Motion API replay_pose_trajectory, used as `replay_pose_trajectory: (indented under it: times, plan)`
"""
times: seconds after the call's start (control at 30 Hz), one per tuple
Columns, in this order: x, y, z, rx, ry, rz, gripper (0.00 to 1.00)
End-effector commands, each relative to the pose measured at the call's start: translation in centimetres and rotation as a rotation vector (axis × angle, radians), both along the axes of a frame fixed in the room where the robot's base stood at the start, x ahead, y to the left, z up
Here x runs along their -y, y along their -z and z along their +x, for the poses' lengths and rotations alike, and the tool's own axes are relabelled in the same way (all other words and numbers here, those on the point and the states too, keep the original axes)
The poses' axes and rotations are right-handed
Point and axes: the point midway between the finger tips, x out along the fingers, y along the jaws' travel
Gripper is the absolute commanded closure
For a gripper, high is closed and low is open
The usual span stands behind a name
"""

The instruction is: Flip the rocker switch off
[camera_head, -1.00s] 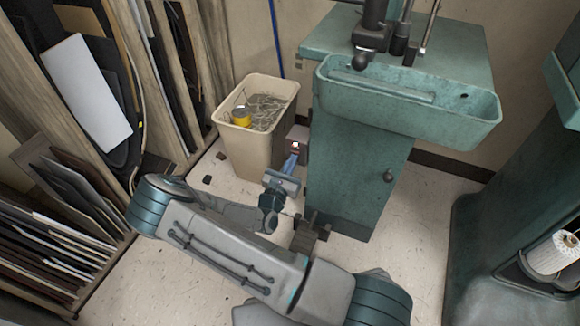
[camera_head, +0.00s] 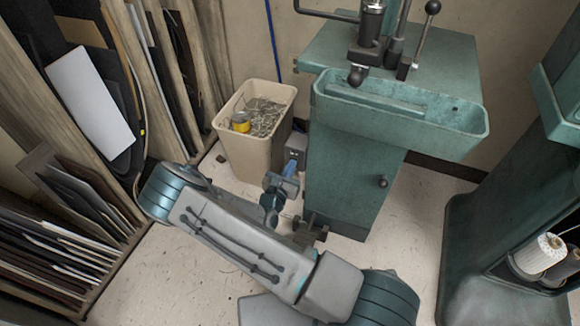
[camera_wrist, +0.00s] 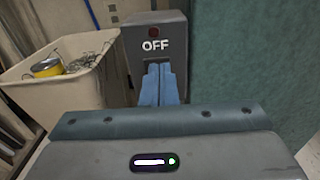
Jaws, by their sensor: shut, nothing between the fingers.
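The grey switch box (camera_wrist: 135,60) is mounted on the left side of the teal machine cabinet. In the wrist view its face shows a white "OFF" label (camera_wrist: 155,45) and a dark red, unlit-looking round lamp (camera_wrist: 154,31) above it. My gripper (camera_wrist: 159,72) is shut and empty, its blue fingers just below the label and in front of the box's face. They hide the rocker, so its position and any contact cannot be told. In the head view the switch box (camera_head: 296,152) is small and my gripper (camera_head: 291,165) is right at its front.
A beige bin (camera_head: 250,150) with wire scraps and a yellow can stands close to the left of the box. The teal cabinet (camera_head: 350,180) stands to its right. Leather sheets fill wooden racks at the left. A second teal machine (camera_head: 490,250) stands at the right.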

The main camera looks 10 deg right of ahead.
Motion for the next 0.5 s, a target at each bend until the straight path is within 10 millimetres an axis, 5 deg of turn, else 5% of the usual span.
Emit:
replay_pose_trajectory:
  times: [0.23, 0.5]
  plan:
    - [-2.2, -1.2, -2.5, 0.001, -0.001, 0.000, 1.00]
    - [-5.6, -1.8, -7.9, -0.001, -0.002, -0.001, 1.00]
